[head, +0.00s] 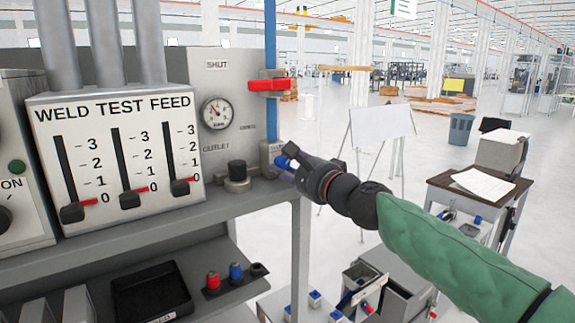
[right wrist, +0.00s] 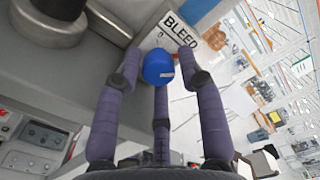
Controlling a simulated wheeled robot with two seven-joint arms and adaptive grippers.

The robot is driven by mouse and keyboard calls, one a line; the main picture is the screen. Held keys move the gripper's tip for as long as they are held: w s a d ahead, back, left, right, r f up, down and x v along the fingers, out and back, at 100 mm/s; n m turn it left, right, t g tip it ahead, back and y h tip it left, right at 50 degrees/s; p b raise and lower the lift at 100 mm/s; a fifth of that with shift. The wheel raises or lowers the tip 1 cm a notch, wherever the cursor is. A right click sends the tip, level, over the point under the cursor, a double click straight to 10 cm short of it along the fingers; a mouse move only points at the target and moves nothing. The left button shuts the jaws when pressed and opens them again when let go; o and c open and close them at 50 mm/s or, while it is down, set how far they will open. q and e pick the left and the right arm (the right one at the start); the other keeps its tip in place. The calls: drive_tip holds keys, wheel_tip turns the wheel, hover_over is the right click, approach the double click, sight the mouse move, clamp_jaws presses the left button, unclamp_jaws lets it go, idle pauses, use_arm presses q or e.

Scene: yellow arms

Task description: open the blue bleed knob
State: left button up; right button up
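The blue bleed knob (right wrist: 158,66) is in the middle of the right wrist view, in front of a white plate marked BLEED (right wrist: 178,32). My right gripper (right wrist: 159,60) is open around it, with one finger on each side and a third in line below. Small gaps seem to show between the side fingertips and the knob; I cannot tell whether the third finger touches it. In the head view my right gripper (head: 286,160) reaches from the right to the lower end of the blue pipe and hides much of the knob. My left gripper is not in view.
The blue pipe (head: 270,40) has a red lever (head: 268,85). A gauge (head: 216,113), a black-topped knob (head: 237,172) and the weld test feed panel (head: 117,155) stand to the left. A grey shelf (head: 200,212) runs below.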

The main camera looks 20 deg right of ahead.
drive_tip(key=v, duration=1.1)
drive_tip(key=shift+s+d, duration=0.2)
drive_tip(key=shift+s, duration=0.15)
drive_tip(key=w+a+n, duration=0.1)
drive_tip(key=w+n, duration=0.2)
drive_tip(key=n, duration=0.1)
drive_tip(key=w+a+n, duration=0.1)
drive_tip(key=w+n, duration=0.3)
drive_tip(key=w+a+n, duration=0.2)
drive_tip(key=w+n, duration=0.1)
drive_tip(key=n, duration=0.1)
drive_tip(key=shift+w+a+n, duration=0.15)
drive_tip(key=shift+w+n, duration=0.15)
drive_tip(key=shift+n, duration=0.1)
drive_tip(key=shift+c, duration=0.3)
clamp_jaws()
